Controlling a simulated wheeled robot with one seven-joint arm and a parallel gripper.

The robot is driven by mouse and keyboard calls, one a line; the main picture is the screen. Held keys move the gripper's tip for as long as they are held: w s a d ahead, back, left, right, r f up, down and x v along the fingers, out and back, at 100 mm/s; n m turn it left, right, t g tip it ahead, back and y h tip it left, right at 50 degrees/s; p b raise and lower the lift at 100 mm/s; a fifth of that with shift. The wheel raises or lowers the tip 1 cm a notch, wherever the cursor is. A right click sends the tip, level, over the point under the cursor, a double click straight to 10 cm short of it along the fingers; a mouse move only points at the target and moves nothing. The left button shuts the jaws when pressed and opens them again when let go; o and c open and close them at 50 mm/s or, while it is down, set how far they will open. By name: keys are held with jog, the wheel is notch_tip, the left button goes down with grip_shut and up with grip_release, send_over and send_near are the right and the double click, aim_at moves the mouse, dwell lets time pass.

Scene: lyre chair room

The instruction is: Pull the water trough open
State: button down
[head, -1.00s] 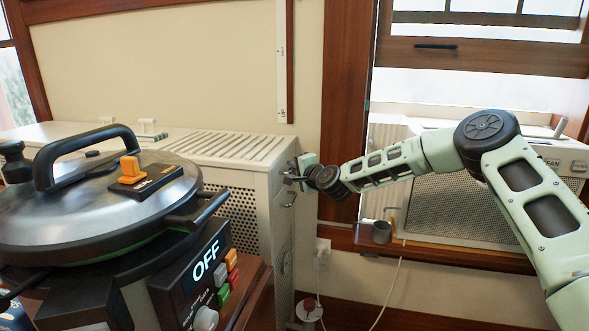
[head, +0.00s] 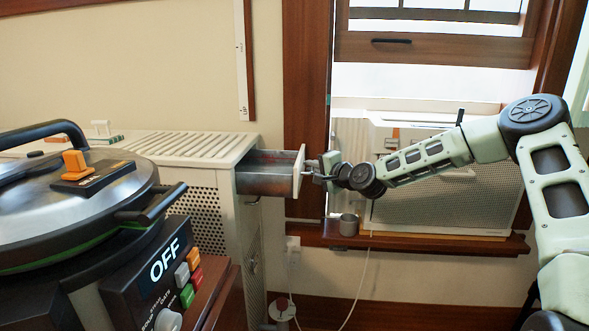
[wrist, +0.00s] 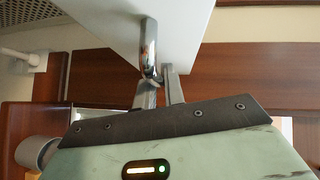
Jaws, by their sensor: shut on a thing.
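The water trough (head: 268,178) is a grey metal drawer with a cream front, sticking well out of the side of the cream slatted radiator cabinet (head: 228,203). My gripper (head: 318,178) is at the trough's front, shut on its handle. In the wrist view the trough's pale front panel (wrist: 110,22) fills the top, and the shiny curved handle (wrist: 149,50) runs down to my gripper's fingers (wrist: 158,82). The inside of the trough is only partly visible.
A large round cooker (head: 70,200) with an "OFF" panel stands close at the left front. A window sill (head: 450,241) with a small grey cup (head: 348,224) and a perforated unit (head: 450,195) lies right of the trough. A white cord hangs below the sill.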

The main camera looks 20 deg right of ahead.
jog(key=shift+s+d, duration=0.4)
jog(key=shift+d, duration=0.35)
jog(key=c, duration=1.5)
grip_release()
jog(key=p+v, duration=0.1)
jog(key=v, duration=1.6)
jog(key=shift+s, duration=0.2)
jog(key=shift+d, duration=0.1)
